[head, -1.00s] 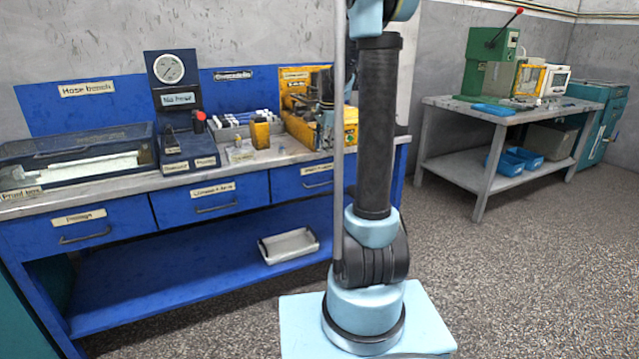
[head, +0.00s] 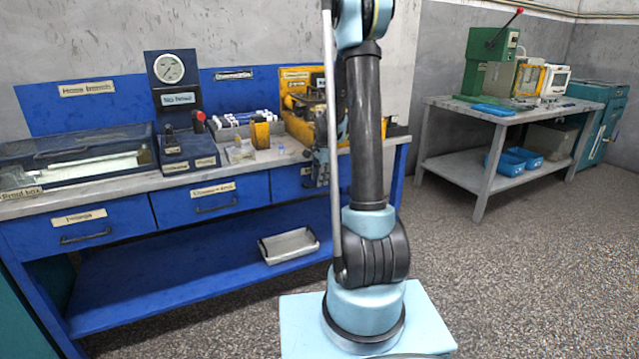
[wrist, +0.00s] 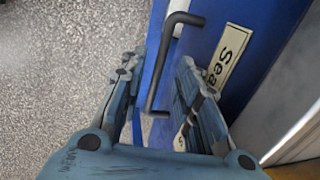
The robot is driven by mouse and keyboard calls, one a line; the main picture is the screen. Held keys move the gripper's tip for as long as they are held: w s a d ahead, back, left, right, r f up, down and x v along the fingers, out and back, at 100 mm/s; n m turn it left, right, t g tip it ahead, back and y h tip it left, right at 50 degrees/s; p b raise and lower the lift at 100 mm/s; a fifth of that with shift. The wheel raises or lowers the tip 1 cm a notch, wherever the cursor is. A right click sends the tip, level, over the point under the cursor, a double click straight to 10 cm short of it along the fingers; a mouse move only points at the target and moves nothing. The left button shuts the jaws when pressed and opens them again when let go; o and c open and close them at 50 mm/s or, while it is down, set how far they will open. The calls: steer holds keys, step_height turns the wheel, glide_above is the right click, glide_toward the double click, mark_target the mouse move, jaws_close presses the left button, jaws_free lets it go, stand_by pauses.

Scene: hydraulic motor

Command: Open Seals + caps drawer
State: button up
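The Seals + caps drawer is the right-hand blue drawer (head: 287,184) under the bench top, and it looks shut. The wrist view shows its blue front (wrist: 205,45) with a label (wrist: 229,55) reading "Sea", the rest cut off. Its dark bar handle (wrist: 164,62) runs between the fingers of my gripper (wrist: 158,72). The fingers are open, one on each side of the handle. I cannot tell whether either touches it. In the head view my gripper (head: 321,168) is in front of this drawer, and my arm hides the drawer's right part.
Two more blue drawers, the left one (head: 120,232) and the middle one (head: 235,209), are shut. The bench top (head: 290,157) is just above my gripper. A grey tray (head: 290,246) sits on the lower shelf. The floor in front is clear.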

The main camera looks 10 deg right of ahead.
steer(key=shift+w+f, duration=0.15)
steer(key=shift+f, duration=0.75)
steer(key=shift+c, duration=0.6)
jaws_close()
steer(key=s+d, duration=0.3)
steer(key=s, duration=0.6)
steer(key=s+d, duration=0.3)
steer(key=s, duration=0.7)
steer(key=shift+o, duration=0.6)
jaws_free()
